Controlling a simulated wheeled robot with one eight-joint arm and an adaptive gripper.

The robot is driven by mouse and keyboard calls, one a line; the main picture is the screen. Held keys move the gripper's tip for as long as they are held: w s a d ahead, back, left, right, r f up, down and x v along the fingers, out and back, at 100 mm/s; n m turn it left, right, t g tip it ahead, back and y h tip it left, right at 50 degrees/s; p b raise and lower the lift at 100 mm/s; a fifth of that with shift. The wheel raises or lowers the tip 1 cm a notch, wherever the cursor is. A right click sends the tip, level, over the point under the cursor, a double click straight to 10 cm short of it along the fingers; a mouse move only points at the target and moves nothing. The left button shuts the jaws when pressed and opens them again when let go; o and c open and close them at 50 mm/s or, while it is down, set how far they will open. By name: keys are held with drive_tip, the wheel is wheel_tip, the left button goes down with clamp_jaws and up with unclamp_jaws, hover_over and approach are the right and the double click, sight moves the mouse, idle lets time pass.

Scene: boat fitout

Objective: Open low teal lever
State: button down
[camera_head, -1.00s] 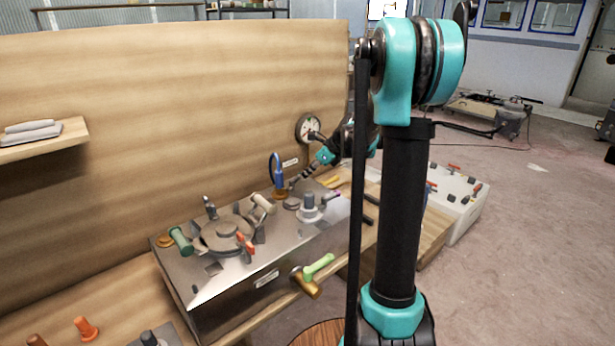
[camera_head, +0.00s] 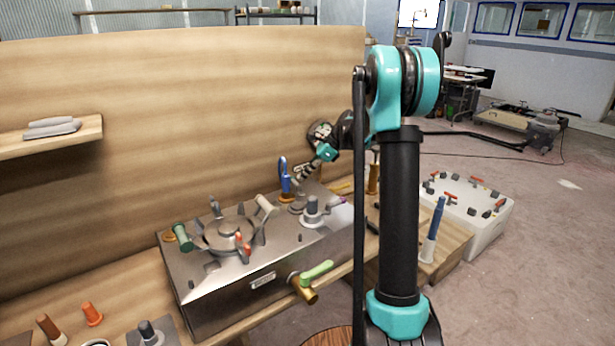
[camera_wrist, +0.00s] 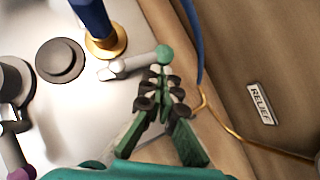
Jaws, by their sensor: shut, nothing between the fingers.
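The low lever is a short grey arm (camera_wrist: 135,65) with a teal ball (camera_wrist: 165,54) at its end, lying low over the metal panel in the wrist view. My gripper (camera_wrist: 162,74) is shut and empty, its fingertips right at the teal ball. I cannot tell whether they touch it. In the head view my gripper (camera_head: 301,179) is low over the back right of the metal box (camera_head: 262,262), just right of a blue handle (camera_head: 285,178). The lever is too small to make out there.
The blue handle (camera_wrist: 92,18) rises from a brass base (camera_wrist: 106,45) beside the lever. A dark round knob (camera_wrist: 60,60) is left of it. A wooden wall with a RELIEF label (camera_wrist: 261,103) stands close on the right. A grey upright knob (camera_head: 312,208) stands near my gripper.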

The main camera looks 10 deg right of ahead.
drive_tip(key=shift+w+a, duration=0.15)
drive_tip(key=shift+a, duration=0.45)
idle(0.5)
drive_tip(key=d, duration=0.1)
drive_tip(key=w+d, duration=0.2)
drive_tip(key=shift+d+r, duration=0.25)
drive_tip(key=shift+r, duration=0.15)
drive_tip(key=w+d+r, duration=0.3)
drive_tip(key=d+r, duration=0.2)
drive_tip(key=r, duration=0.2)
drive_tip(key=shift+d+r, duration=0.3)
drive_tip(key=shift+r, duration=0.1)
